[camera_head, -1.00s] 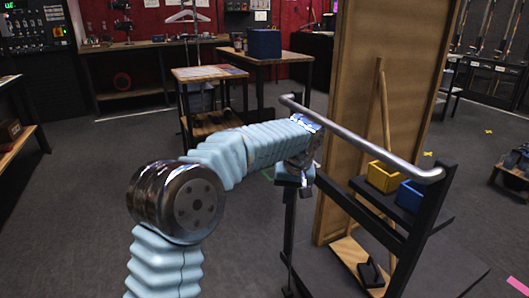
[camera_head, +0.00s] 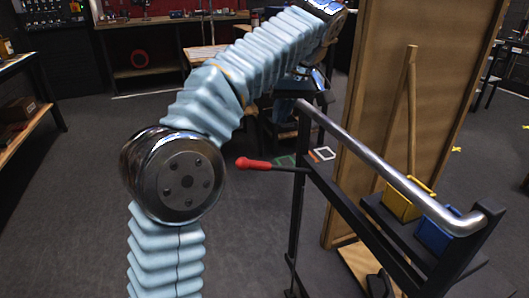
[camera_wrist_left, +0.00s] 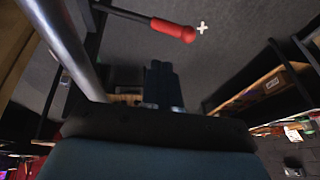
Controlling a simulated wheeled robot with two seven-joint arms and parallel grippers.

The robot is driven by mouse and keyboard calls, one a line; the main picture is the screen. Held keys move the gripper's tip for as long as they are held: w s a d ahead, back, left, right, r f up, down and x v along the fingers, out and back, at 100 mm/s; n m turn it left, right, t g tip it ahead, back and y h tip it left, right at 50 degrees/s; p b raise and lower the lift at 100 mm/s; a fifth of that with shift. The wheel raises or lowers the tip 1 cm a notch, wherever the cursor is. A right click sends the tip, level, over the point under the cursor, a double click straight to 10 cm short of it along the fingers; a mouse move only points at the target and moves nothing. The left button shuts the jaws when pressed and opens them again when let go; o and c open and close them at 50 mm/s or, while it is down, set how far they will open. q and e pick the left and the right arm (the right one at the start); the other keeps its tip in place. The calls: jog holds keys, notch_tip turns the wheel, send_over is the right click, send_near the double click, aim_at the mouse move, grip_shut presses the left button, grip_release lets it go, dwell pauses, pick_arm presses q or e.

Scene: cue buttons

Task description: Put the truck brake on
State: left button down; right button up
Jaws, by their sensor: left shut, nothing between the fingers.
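The truck is a dark-framed cart with a silver push bar (camera_head: 385,165). Its brake lever (camera_head: 262,164) has a red grip and a dark rod, and sticks out to the left from the frame roughly level. The red grip (camera_wrist_left: 174,29) also shows at the top of the left wrist view. My left gripper (camera_head: 284,112) is above and beyond the lever, near the far end of the push bar, apart from the red grip. Its fingers (camera_wrist_left: 163,82) are shut and empty in the wrist view. My right gripper is not in view.
The cart carries a tall brown panel (camera_head: 375,100), a yellow bin (camera_head: 402,203) and a blue bin (camera_head: 436,234). A workbench (camera_head: 175,20) stands at the back and a shelf (camera_head: 30,130) at the left. The floor left of the cart is clear.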

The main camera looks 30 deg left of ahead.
aim_at(260, 162)
pick_arm(q)
jog(key=shift+s+b+x, duration=0.2)
jog(key=shift+b+x, duration=0.3)
jog(key=shift+x, duration=1.8)
jog(key=shift+s+b+x, duration=0.25)
jog(key=shift+b+x, duration=0.3)
jog(key=shift+x, duration=1.7)
jog(key=shift+s+b+x, duration=0.2)
jog(key=shift+b+x, duration=0.3)
jog(key=shift+x, duration=1.8)
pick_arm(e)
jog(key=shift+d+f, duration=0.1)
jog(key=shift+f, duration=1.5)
pick_arm(q)
jog(key=shift+a+f, duration=0.1)
jog(key=shift+f, duration=0.1)
